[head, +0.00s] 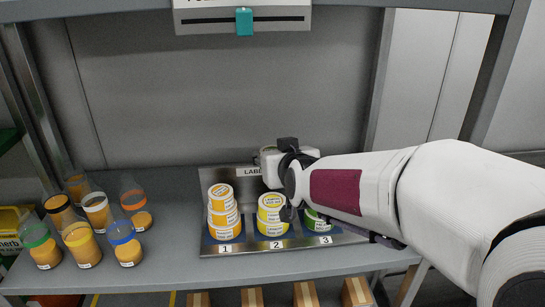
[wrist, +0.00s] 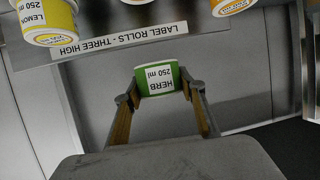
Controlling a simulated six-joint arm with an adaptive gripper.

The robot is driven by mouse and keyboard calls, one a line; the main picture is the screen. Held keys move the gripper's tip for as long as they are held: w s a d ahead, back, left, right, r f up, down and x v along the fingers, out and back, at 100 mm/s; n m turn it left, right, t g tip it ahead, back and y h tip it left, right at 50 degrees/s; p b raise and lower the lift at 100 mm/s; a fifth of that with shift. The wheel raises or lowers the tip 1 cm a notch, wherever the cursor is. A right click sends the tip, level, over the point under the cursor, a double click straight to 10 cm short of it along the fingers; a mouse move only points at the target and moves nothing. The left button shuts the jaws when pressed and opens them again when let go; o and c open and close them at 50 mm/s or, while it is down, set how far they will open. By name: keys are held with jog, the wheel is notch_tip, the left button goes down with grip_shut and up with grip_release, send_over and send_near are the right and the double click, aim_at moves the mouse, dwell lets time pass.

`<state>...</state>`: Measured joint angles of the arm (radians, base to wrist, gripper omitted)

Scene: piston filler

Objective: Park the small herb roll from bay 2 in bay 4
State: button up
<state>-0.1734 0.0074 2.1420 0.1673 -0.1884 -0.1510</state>
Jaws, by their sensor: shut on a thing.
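The small herb roll (wrist: 161,80) is green with a white label reading "HERB 250 ml", upside down in the wrist view. My gripper (wrist: 160,90) is shut on it, one finger at each side. In the head view my arm covers the fingertips, and I cannot tell the held roll there. Bay 2 (head: 277,244) holds a stack of yellow-and-white rolls (head: 270,213). A green roll (head: 317,223) shows partly at bay 3 (head: 325,240). Bay 4 is hidden behind my arm in the head view.
A sign strip (wrist: 120,39) and a lemon roll (wrist: 48,20) show in the wrist view.

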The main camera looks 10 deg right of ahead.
dwell(0.5)
jog(key=shift+s+d+f, duration=0.2)
jog(key=shift+s+d, duration=0.1)
jog(key=shift+d, duration=0.1)
jog(key=s+d+f+m+h, duration=0.1)
jog(key=s+d+f, duration=0.1)
jog(key=s+d, duration=0.35)
jog(key=s+d+f+h, duration=0.1)
jog(key=s+d+f, duration=0.1)
jog(key=d, duration=0.7)
jog(key=w+d+f+m+h, duration=0.3)
jog(key=w+d, duration=0.5)
jog(key=d, duration=0.2)
jog(key=shift+f, duration=0.35)
jog(key=shift+a+f, duration=0.1)
jog(key=shift+f, duration=3.05)
jog(key=shift+f, duration=0.1)
jog(key=shift+f, duration=1.75)
